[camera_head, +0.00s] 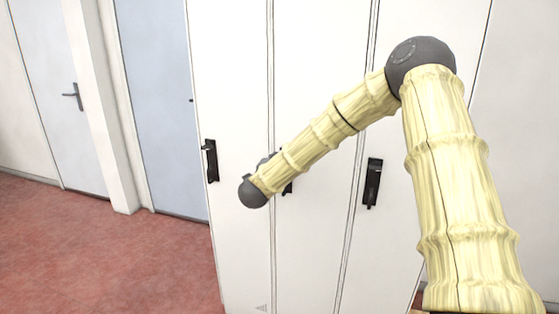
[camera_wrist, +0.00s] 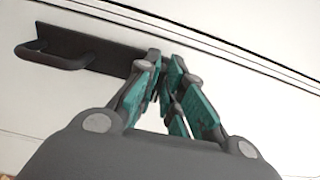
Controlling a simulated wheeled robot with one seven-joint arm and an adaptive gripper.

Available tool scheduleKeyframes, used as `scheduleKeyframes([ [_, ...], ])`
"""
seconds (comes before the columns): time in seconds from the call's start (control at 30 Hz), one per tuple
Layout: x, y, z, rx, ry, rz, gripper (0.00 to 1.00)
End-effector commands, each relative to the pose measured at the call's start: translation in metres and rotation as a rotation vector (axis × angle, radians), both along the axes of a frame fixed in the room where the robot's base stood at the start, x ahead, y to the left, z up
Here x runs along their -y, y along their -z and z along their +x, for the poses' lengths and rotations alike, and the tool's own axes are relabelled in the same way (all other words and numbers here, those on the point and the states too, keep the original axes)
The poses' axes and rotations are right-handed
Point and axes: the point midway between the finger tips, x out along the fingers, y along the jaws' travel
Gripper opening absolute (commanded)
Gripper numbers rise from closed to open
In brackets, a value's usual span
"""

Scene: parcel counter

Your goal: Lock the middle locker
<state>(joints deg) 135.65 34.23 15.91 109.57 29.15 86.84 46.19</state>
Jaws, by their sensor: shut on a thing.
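The middle locker (camera_head: 308,245) is a tall white door that looks flush with its neighbours. Its black handle (camera_head: 288,188) is mostly hidden behind my arm in the head view. In the wrist view a dark handle plate (camera_wrist: 110,57) with a protruding loop-shaped grip (camera_wrist: 52,60) runs across the white door. My gripper (camera_wrist: 163,62) is at the plate's end away from the grip. Its fingertips are close together on a small part there, which looks like the lock. The fingers hide that part, so I cannot tell how it is turned.
A left locker with a black handle (camera_head: 210,160) and a right locker with a black handle (camera_head: 373,183) flank the middle one. A pale blue door (camera_head: 160,100) stands further left. The red floor (camera_head: 110,255) at left is clear.

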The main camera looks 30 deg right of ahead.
Motion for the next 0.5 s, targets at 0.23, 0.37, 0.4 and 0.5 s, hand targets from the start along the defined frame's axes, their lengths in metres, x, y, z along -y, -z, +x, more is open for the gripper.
scheduleKeyframes([
  [0.23, -0.001, 0.0005, 0.0003, -0.005, -0.003, -0.003, 0.0],
  [0.37, -0.001, 0.0006, 0.0003, -0.005, -0.003, -0.003, 0.0],
  [0.4, -0.001, 0.0006, 0.0002, -0.005, -0.003, -0.003, 0.0],
  [0.5, -0.0008, 0.0006, 0.0001, -0.005, -0.002, -0.003, 0.28],
])
